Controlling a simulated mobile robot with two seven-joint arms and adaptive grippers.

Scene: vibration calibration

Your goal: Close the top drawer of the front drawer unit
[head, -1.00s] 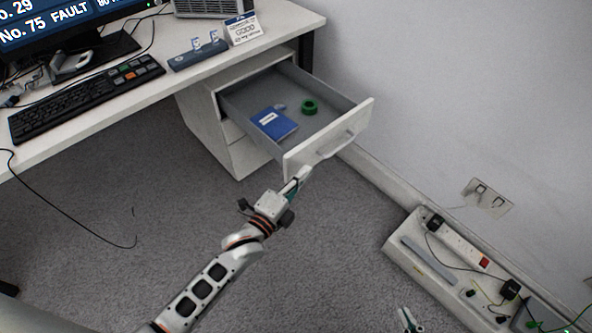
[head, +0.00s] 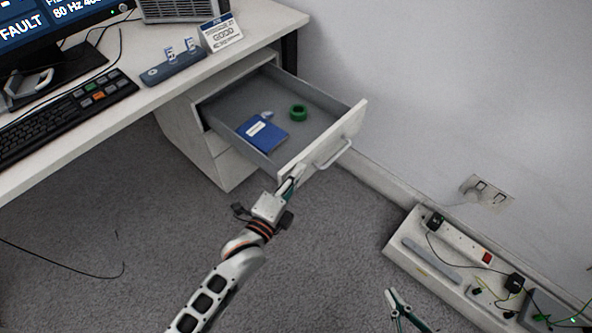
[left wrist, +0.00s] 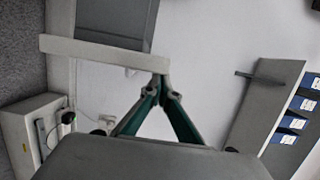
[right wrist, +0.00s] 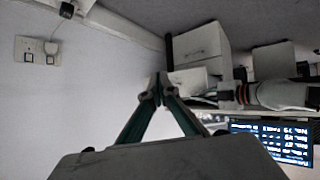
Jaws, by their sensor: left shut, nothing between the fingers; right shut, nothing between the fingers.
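The front drawer unit (head: 234,172) is white and stands under the desk's right end. Its top drawer (head: 325,140) is pulled well out, with a white front, a bar handle (head: 333,153) and a grey inside. My left gripper (head: 297,175) is shut and empty, with its tips at the near-left part of the drawer front; I cannot tell if they touch. In the left wrist view, the drawer front (left wrist: 95,52) lies just beyond the shut fingertips (left wrist: 161,82). My right gripper (head: 391,293) is shut and empty, low over the floor, away from the drawer; it also shows in the right wrist view (right wrist: 158,88).
A blue booklet (head: 262,132) and a green ring (head: 298,112) lie in the drawer. The desk (head: 150,110) holds a keyboard (head: 60,120) and monitor. A wall is close on the right, with a low white trough (head: 400,262) holding a power strip. Carpet in front is clear.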

